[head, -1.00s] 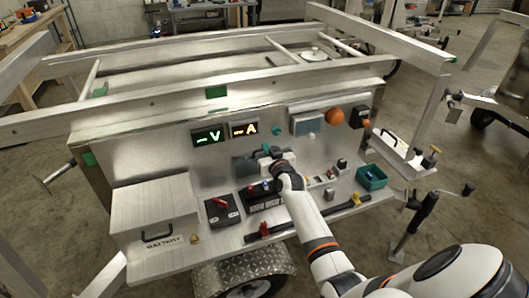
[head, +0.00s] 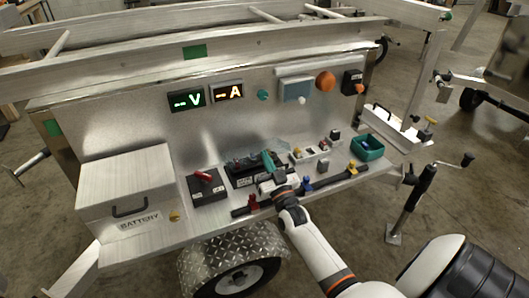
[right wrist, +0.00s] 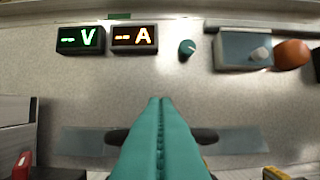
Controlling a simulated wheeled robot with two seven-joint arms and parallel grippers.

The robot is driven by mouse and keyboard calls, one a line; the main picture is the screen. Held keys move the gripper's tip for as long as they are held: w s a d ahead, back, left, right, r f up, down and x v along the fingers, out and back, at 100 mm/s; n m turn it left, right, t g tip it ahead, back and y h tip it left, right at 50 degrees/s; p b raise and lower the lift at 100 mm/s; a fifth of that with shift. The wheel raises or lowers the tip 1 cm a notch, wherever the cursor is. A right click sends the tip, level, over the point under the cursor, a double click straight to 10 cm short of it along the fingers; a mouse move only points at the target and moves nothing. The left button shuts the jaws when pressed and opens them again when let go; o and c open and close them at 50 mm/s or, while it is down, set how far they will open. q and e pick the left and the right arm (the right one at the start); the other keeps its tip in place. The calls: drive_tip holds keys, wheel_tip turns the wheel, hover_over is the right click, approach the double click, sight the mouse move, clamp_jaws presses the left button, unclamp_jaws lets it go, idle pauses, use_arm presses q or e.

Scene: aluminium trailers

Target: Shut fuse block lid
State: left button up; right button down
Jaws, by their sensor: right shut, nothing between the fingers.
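The black fuse block (head: 243,181) sits on the trailer's shelf, right of the box with the red lever. A clear, see-through lid (head: 280,146) shows at its back and looks raised; its exact angle is hard to tell. In the right wrist view the clear lid (right wrist: 85,141) spans both sides behind my fingers. My right gripper (head: 268,160) is shut and empty, with teal fingers (right wrist: 160,135) over the right part of the block, in front of the lid. Whether they touch the lid cannot be told. The fingers hide the lid's middle in the wrist view. My left gripper is not in view.
A black box with a red lever (head: 204,186) and a battery box (head: 125,190) stand to the left. A teal bin (head: 367,147) and small switches (head: 323,146) are to the right. A black bar with coloured clips (head: 322,184) runs along the front edge. Displays (head: 187,99) are above.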

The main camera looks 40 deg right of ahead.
drive_tip(key=shift+s+f, duration=0.3)
drive_tip(key=shift+f, duration=0.6)
drive_tip(key=shift+s+a, duration=0.1)
drive_tip(key=b+v, duration=0.1)
drive_tip(key=v, duration=1.1)
wheel_tip(320, 180, up, 10)
drive_tip(key=g+y+p, duration=0.2)
drive_tip(key=g+p, duration=0.4)
drive_tip(key=w+d+f, duration=0.2)
drive_tip(key=w+f, duration=0.4)
drive_tip(key=w, duration=0.4)
drive_tip(key=shift+d+f, duration=0.35)
